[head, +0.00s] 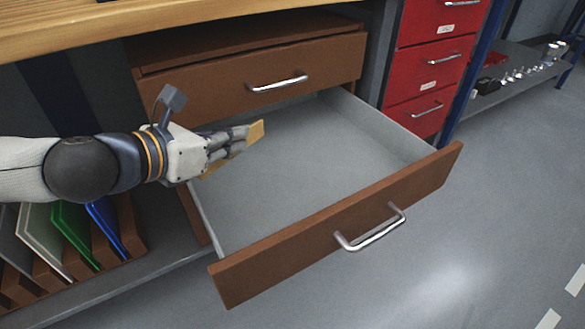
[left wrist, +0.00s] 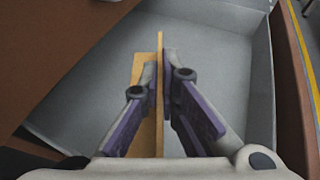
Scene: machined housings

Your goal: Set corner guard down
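The corner guard (head: 257,131) is a tan, angled piece. My left gripper (head: 240,138) is shut on it and holds it over the open drawer (head: 300,160), near its left side. In the left wrist view, the corner guard (left wrist: 160,52) shows as a thin upright plate between the two fingers (left wrist: 162,85), with a wider flange to the left. The drawer floor below it looks grey and bare in both views. I cannot tell the exact height of the guard above the floor. My right gripper is not in view.
The drawer's brown front (head: 290,235) has a metal handle (head: 370,228). A closed brown drawer (head: 250,85) sits above, under the wooden worktop (head: 150,20). Coloured panels (head: 75,235) stand in a rack at left. A red cabinet (head: 430,65) stands at right.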

